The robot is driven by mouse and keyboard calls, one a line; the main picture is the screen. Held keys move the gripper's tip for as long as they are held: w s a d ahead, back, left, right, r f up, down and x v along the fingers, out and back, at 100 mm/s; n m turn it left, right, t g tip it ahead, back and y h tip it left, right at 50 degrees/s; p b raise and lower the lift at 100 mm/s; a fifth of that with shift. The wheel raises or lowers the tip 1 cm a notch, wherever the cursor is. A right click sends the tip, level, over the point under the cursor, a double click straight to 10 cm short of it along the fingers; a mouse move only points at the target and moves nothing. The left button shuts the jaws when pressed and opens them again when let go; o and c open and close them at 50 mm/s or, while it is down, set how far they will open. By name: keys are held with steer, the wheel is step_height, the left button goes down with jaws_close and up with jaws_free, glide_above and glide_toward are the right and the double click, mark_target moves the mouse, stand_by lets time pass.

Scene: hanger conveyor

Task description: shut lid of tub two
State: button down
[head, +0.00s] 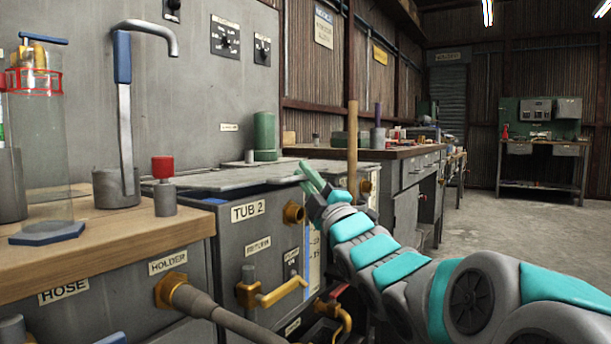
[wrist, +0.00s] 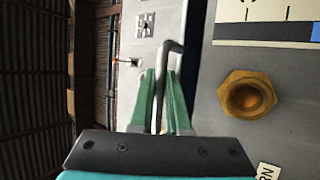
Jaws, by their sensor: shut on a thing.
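Tub two (head: 262,235), a grey metal box labelled TUB 2, stands in the middle of the head view. Its flat grey lid (head: 235,178) lies nearly level over the top, with a dark gap under its front edge, so it looks slightly raised. My gripper (head: 308,174) is at the lid's right front edge. In the wrist view, my gripper (wrist: 161,88) has its green fingers closed around a bent grey bar (wrist: 177,62), which appears to be the lid's handle. The tub's front with a brass fitting (wrist: 247,96) shows beside it. The handle is hidden in the head view.
A wooden bench (head: 120,245) with a glass cylinder (head: 38,150) and a red-topped post (head: 164,185) is at the left. A brass tap (head: 285,290) juts from the tub's front. A wooden rod (head: 352,150) stands behind my gripper. The floor at right is clear.

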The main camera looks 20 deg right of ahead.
steer(key=shift+w+f, duration=0.1)
steer(key=shift+f, duration=0.05)
steer(key=c, duration=0.9)
jaws_free()
steer(key=shift+v, duration=3.85)
steer(key=shift+a, duration=0.1)
